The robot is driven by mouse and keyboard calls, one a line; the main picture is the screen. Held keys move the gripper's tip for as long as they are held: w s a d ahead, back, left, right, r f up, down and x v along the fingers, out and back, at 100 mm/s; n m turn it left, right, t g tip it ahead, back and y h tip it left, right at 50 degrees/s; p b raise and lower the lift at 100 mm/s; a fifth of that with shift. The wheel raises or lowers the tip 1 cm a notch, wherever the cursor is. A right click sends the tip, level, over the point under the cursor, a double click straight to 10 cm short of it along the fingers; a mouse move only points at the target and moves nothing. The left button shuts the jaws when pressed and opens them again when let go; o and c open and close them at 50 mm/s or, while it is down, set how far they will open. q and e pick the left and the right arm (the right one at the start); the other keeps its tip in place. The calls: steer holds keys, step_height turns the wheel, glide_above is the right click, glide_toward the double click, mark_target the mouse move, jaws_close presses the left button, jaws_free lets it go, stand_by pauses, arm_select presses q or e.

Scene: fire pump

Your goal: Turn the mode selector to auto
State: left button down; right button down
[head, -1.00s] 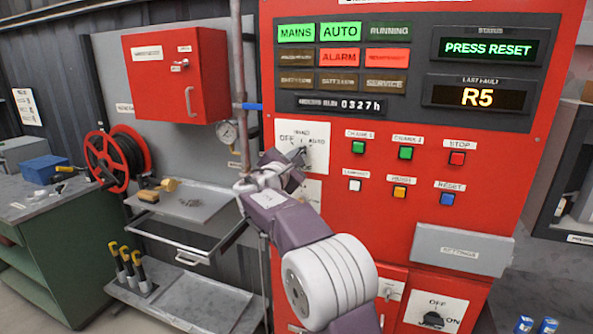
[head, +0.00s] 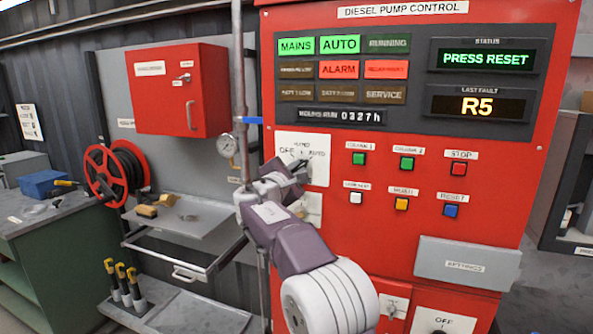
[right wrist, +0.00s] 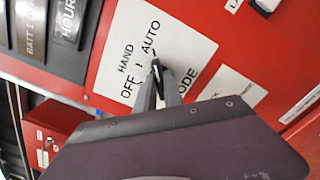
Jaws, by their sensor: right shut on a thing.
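The mode selector is a black knob (right wrist: 157,70) on a white plate (head: 318,145) marked OFF, HAND and AUTO, on the red pump panel. My right gripper (right wrist: 160,88) is shut on the knob, with one finger on each side of it. In the right wrist view the knob's tip points toward the tick by the AUTO label. In the head view my right gripper (head: 297,166) reaches the plate from below and covers much of the knob. The AUTO lamp (head: 340,44) on the panel is lit green. My left gripper is not in view.
Push buttons, including a red STOP button (head: 459,169), sit right of the selector. A sloped grey box (head: 467,264) juts from the panel below them. A vertical pipe with a gauge (head: 226,144) runs left of the panel. A workbench (head: 50,215) stands at far left.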

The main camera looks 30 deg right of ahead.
steer(key=c, duration=1.5)
jaws_free()
steer(key=shift+w, duration=0.1)
steer(key=shift+o, duration=0.2)
steer(key=b+v, duration=0.2)
steer(key=v, duration=0.7)
steer(key=shift+b, duration=0.3)
